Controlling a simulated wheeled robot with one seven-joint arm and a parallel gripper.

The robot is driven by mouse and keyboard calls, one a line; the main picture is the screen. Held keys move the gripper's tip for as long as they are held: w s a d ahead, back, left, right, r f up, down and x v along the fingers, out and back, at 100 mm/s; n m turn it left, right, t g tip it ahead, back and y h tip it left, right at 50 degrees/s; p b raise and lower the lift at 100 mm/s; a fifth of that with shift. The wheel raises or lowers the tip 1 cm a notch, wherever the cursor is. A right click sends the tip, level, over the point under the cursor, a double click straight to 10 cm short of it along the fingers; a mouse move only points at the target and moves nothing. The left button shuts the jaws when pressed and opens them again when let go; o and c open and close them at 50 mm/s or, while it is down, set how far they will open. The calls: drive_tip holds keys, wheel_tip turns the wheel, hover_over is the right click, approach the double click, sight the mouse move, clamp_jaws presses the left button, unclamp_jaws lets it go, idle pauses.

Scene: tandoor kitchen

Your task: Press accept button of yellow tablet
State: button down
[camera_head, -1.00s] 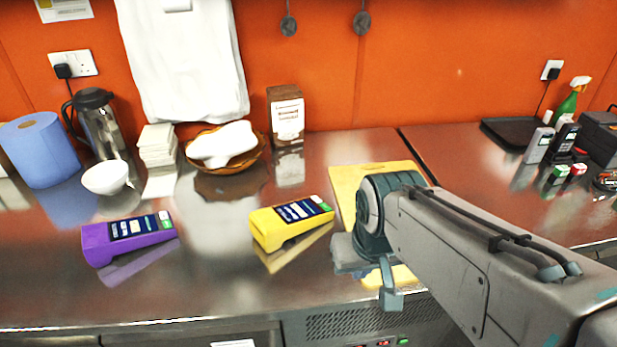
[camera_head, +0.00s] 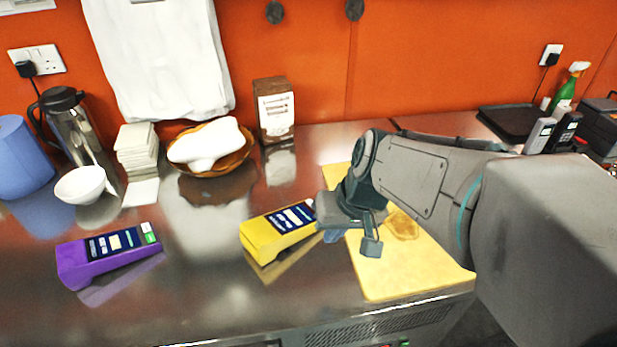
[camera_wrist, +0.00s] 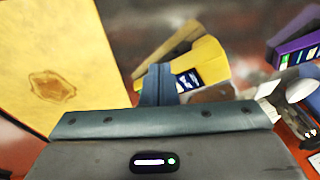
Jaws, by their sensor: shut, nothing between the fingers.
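The yellow tablet (camera_head: 275,232) is a wedge-shaped terminal on the steel counter, with a dark screen facing up. In the wrist view the yellow tablet (camera_wrist: 206,58) lies just beyond my fingers, its screen partly hidden by them. My gripper (camera_head: 335,236) is at the tablet's right end, the end where the green button was seen; that button is now hidden behind it. My gripper (camera_wrist: 158,84) is shut and empty in the wrist view. I cannot tell whether the fingertips touch the tablet. The purple tablet (camera_head: 100,258) stands to the left, its green button (camera_head: 149,232) visible.
A yellow board (camera_head: 390,275) with a flat bread (camera_head: 402,226) lies under and right of my arm. A white bowl (camera_head: 82,184), napkins (camera_head: 136,150), a basket (camera_head: 236,160) and a brown box (camera_head: 273,110) stand behind. The counter between the tablets is clear.

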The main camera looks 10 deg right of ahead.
drive_tip(key=w+d+m+t+y+p, duration=0.1)
drive_tip(key=w+d+t+y, duration=0.3)
drive_tip(key=w, duration=1.3)
drive_tip(key=shift+f+m, duration=0.15)
drive_tip(key=shift+m, duration=0.65)
drive_tip(key=shift+f, duration=0.15)
drive_tip(key=f+b, duration=0.3)
drive_tip(key=f, duration=0.2)
drive_tip(key=f+b, duration=0.2)
drive_tip(key=shift+s+a+f+b, duration=0.3)
drive_tip(key=shift+a+f+b, duration=0.05)
drive_tip(key=shift+a, duration=0.05)
drive_tip(key=shift+a+f+b, duration=0.1)
drive_tip(key=shift+f+b, duration=0.3)
drive_tip(key=shift+b, duration=0.2)
drive_tip(key=shift+f+b, duration=0.2)
drive_tip(key=shift+b, duration=0.15)
drive_tip(key=shift+s+a+f+b, duration=0.1)
drive_tip(key=shift+f+b, duration=0.15)
drive_tip(key=shift+b, duration=0.25)
